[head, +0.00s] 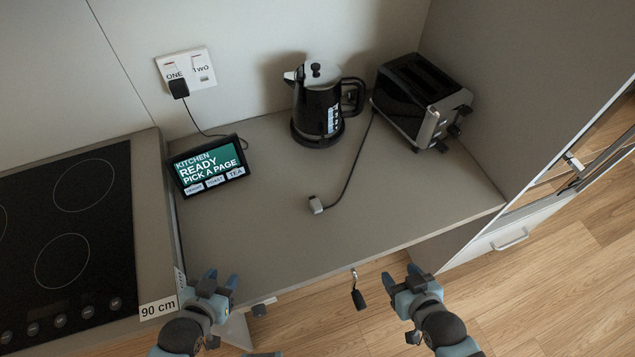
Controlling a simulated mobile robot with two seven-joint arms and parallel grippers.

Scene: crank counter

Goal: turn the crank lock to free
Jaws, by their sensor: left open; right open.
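A crank with a black handle (358,298) hangs from a short metal arm below the counter's front edge, near its middle. A small grey part (262,307) shows under the same edge further left; I cannot tell whether it is the crank lock. No lock marking is readable. My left gripper (222,278) is open and empty near the counter's front left corner, left of the grey part. My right gripper (400,274) is open and empty in front of the counter edge, to the right of the crank handle and apart from it.
A black kettle (317,112), a toaster (418,100) with a loose plug (316,205), and a tilted screen (208,165) stand on the counter (260,250). A hob (70,220) lies at left, with a 90 cm label. The counter's front part is clear.

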